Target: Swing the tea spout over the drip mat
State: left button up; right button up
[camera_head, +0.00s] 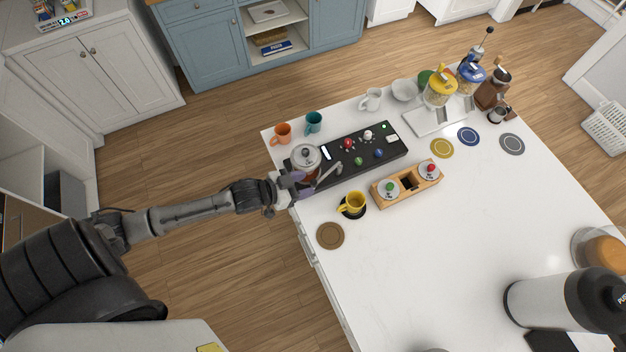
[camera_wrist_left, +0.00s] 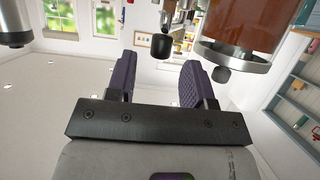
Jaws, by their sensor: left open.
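The tea dispenser (camera_head: 306,155) has a silver lid and amber body and stands at the left end of the black station. Its silver spout (camera_head: 328,174) points to the lower right. In the left wrist view the amber tank (camera_wrist_left: 245,22) and a black-tipped metal part (camera_wrist_left: 161,46), likely the spout, hang above the fingers. My left gripper (camera_head: 297,186) is beside the dispenser. Its purple fingers (camera_wrist_left: 158,78) are apart with nothing between them. A yellow mug (camera_head: 355,202) stands on a black round mat (camera_head: 352,213); a brown round mat (camera_head: 330,236) lies nearer. I cannot tell which is the drip mat.
The black station (camera_head: 375,150) carries several small coloured knobs. A wooden holder (camera_head: 407,185) with two topped items stands right of the yellow mug. Orange (camera_head: 282,133) and teal (camera_head: 313,122) mugs stand behind the dispenser. The white counter (camera_head: 450,230) is clear in the middle.

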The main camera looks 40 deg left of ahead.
aim_at(313, 182)
pick_arm(q)
jog(key=shift+x, duration=1.85)
grip_shut()
